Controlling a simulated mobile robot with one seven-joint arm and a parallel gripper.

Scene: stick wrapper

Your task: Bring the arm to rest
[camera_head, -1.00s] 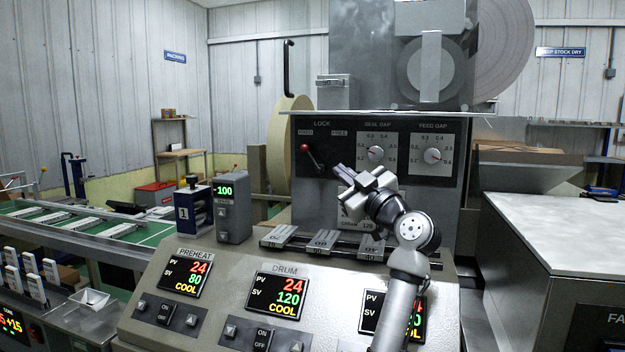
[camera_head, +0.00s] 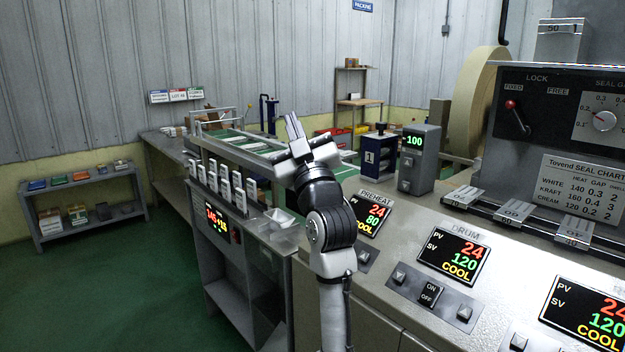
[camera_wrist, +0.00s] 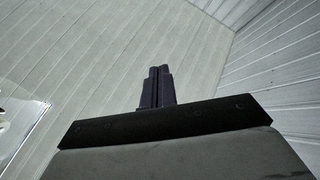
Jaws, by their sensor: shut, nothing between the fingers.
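My gripper (camera_head: 294,127) is in the middle of the head view, raised on my arm in front of the conveyor and left of the machine console. Its fingers point up and are closed together with nothing between them. In the wrist view the shut fingers (camera_wrist: 157,86) stand against the panelled wall or ceiling. The gripper appears clear of any surface, though its exact distance to the conveyor behind it cannot be told.
The sloped console (camera_head: 400,262) with lit PREHEAT and DRUM displays lies to the right. A low shelf (camera_head: 82,190) stands far left. Green floor (camera_head: 130,290) is open at lower left.

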